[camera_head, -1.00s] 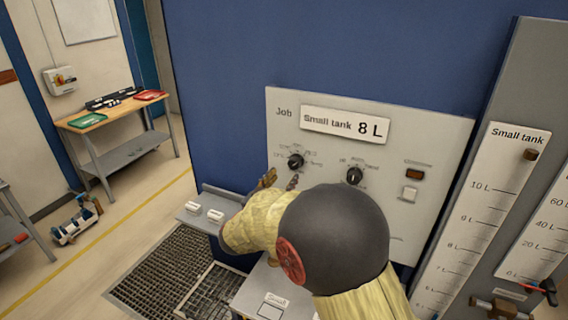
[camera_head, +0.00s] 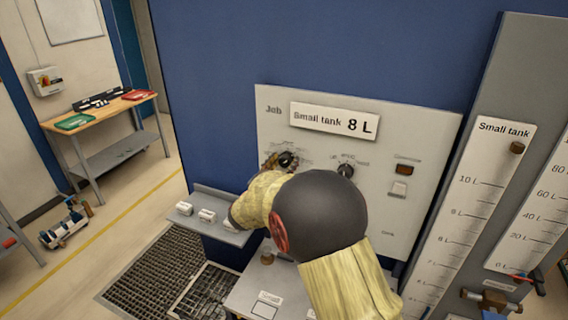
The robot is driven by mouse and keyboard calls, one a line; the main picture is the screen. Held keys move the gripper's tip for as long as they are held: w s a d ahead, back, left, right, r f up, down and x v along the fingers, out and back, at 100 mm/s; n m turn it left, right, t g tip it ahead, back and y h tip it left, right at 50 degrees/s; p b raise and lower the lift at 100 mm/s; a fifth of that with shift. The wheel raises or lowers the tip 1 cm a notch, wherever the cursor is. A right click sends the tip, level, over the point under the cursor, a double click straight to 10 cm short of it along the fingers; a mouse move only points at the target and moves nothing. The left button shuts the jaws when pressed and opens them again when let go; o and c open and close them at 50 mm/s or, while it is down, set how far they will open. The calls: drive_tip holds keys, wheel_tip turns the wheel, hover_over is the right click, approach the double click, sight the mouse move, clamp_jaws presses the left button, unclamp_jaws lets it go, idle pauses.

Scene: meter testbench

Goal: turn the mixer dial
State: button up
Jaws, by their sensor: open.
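The grey panel (camera_head: 430,130) carries two black dials, and their small labels are too blurred to tell which is the mixer dial. The left dial (camera_head: 287,159) is partly covered by my gripper (camera_head: 279,164), whose fingers are open at the dial, one on its left side. I cannot tell whether they touch it. The right dial (camera_head: 346,170) stands clear of my gripper, just above my arm. My arm hides the lower middle of the panel.
A sign (camera_head: 333,119) reads "Small tank 8 L". A small shelf (camera_head: 222,236) with white blocks juts out at lower left. A workbench (camera_head: 100,118) stands far left.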

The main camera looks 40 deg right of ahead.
drive_tip(key=shift+c, duration=1)
drive_tip(key=c, duration=0.9)
drive_tip(key=shift+c, duration=0.2)
drive_tip(key=shift+p, duration=0.35)
drive_tip(key=shift+r+n+p, duration=0.15)
drive_tip(key=shift+n+p, duration=0.45)
drive_tip(key=shift+p, duration=0.15)
drive_tip(key=n+p, duration=0.3)
drive_tip(key=p, duration=0.1)
drive_tip(key=n+p, duration=0.4)
drive_tip(key=shift+n, duration=0.4)
drive_tip(key=shift+f, duration=0.2)
